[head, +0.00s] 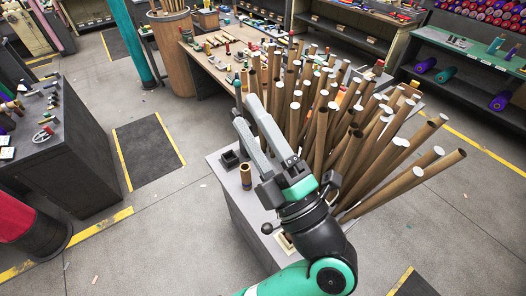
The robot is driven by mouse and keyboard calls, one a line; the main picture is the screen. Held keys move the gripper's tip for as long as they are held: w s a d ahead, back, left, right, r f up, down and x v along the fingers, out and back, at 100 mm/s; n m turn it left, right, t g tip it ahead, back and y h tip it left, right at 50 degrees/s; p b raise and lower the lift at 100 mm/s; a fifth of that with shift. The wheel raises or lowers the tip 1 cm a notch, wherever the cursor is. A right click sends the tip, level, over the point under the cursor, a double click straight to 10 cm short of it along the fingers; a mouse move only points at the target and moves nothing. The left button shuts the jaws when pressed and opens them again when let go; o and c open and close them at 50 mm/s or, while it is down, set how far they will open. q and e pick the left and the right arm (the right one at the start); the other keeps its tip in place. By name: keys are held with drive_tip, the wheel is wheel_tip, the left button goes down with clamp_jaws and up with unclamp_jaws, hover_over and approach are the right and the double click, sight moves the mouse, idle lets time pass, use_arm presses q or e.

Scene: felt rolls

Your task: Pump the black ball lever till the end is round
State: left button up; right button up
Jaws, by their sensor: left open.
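The black ball lever (267,228) shows at the front left edge of a grey cabinet top (217,165), just left of my left wrist. My left gripper (245,109) is open, with its two long grey fingers pointing up and left in the picture. Nothing shows between the fingers. The gripper is apart from the ball in the picture. A short brown tube (246,178) stands upright on the cabinet top, left of the gripper. A cream-edged slot or frame (286,243) is partly hidden by my arm. My right gripper is not in view.
Many long brown tubes (350,152), some with white ends, lean outward right behind my left arm. A small black block (231,159) sits on the cabinet's back left corner. A cluttered workbench (205,59) stands behind. The floor left of the cabinet is mostly clear.

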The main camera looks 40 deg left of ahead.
use_arm(q)
drive_tip(key=s+d+f+m+h+b, duration=0.1)
drive_tip(key=d+f+m+h+b, duration=0.2)
drive_tip(key=f, duration=0.9)
drive_tip(key=s+d+f+m+t+h+b, duration=0.1)
drive_tip(key=d+f+m+b, duration=0.3)
drive_tip(key=f, duration=0.8)
drive_tip(key=s+d+f+m+h+b, duration=0.15)
drive_tip(key=d+f+b, duration=0.3)
drive_tip(key=f, duration=0.75)
drive_tip(key=p+x, duration=0.1)
drive_tip(key=x, duration=1)
drive_tip(key=shift+w+a+h+p, duration=0.3)
drive_tip(key=shift+a+h+p, duration=0.05)
drive_tip(key=shift+h, duration=0.1)
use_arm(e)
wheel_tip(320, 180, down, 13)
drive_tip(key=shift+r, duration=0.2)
use_arm(q)
clamp_jaws()
